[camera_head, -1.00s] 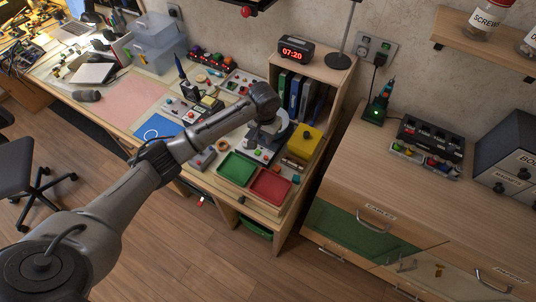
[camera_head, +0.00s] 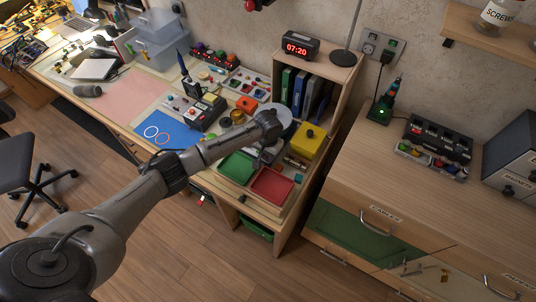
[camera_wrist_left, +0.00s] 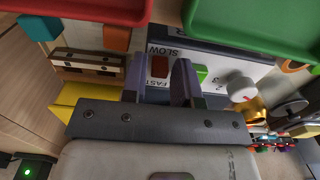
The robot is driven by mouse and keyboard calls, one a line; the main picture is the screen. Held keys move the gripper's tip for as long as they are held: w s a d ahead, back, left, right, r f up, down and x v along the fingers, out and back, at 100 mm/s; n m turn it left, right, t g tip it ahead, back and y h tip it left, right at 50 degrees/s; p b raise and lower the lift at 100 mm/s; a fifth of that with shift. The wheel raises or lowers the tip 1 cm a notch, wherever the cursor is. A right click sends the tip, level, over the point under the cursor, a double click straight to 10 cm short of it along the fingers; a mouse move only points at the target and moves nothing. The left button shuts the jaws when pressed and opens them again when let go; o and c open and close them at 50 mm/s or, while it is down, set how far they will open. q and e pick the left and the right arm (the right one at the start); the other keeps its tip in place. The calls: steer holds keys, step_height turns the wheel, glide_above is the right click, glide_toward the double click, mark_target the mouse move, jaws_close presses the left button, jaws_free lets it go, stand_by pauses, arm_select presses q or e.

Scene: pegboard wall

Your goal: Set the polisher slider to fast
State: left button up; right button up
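The polisher, with its pale disc (camera_head: 278,116), stands on the bench behind the trays, mostly covered by my left arm. In the left wrist view its white panel (camera_wrist_left: 215,62) carries the word SLOW, a green button (camera_wrist_left: 201,73) and a white knob (camera_wrist_left: 242,90). My left gripper (camera_wrist_left: 160,80) is over this panel with its two fingers apart. A small red block (camera_wrist_left: 159,67) shows between the fingers, below SLOW; I cannot tell if it is the slider or a button. The fast end is not readable. My right gripper is not in view.
A green tray (camera_head: 237,166) and a red tray (camera_head: 271,186) sit close in front of the polisher. A yellow box (camera_head: 307,141) stands to its right, with a wooden block (camera_wrist_left: 88,66) close by. The shelf with folders (camera_head: 298,92) rises behind.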

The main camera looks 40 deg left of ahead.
arm_select(q)
steer(key=shift+f, duration=0.1)
steer(key=shift+c, duration=0.2)
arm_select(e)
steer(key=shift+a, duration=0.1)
arm_select(q)
jaws_close()
